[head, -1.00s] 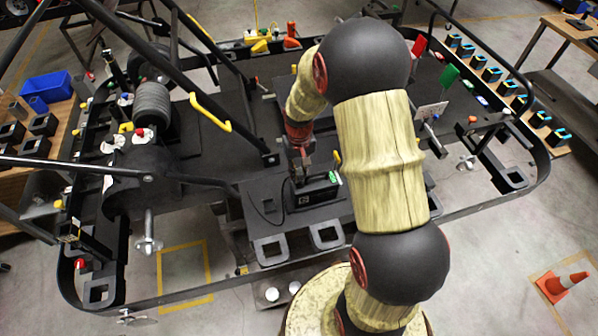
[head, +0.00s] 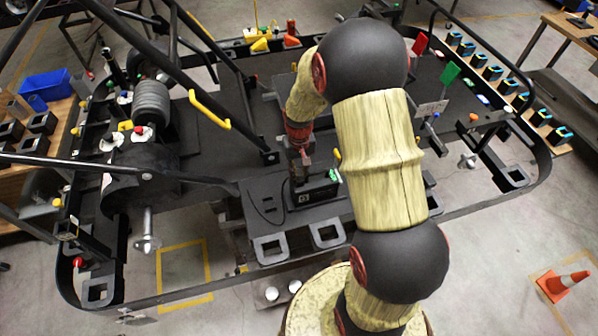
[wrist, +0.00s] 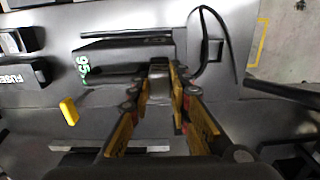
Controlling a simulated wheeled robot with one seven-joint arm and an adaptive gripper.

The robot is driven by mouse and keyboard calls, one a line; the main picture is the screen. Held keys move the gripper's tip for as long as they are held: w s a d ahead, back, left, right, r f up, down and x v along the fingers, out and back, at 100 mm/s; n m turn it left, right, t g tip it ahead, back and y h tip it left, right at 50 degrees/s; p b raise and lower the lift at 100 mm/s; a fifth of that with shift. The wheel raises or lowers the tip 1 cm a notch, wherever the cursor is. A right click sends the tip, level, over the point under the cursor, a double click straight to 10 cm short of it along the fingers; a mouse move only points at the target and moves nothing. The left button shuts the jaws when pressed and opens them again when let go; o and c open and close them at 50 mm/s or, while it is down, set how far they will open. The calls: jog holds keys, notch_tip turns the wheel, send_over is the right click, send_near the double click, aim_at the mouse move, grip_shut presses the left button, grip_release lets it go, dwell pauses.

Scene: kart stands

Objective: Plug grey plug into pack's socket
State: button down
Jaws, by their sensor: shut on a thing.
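The pack (head: 318,190) is a black box on the dark deck at the middle of the head view. In the wrist view the pack (wrist: 105,62) shows a green "95" on its side. My gripper (head: 301,176) points down at the pack's left end. In the wrist view my gripper (wrist: 160,72) is shut on the grey plug (wrist: 159,88), a small grey block between the fingers. The plug is beside or over the pack's right end in that view. The socket is hidden, so I cannot tell whether the plug is in it.
A black cable (wrist: 229,50) curves over the deck on the right of the wrist view. A yellow peg (wrist: 69,111) and a box marked "FUSES" (wrist: 22,73) are at the left. Black frame bars and a yellow handle (head: 210,111) stand left of my arm.

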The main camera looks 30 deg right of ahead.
aim_at(299, 172)
jog(key=shift+f, duration=0.2)
jog(key=c, duration=1.6)
grip_release()
notch_tip(299, 172, up, 12)
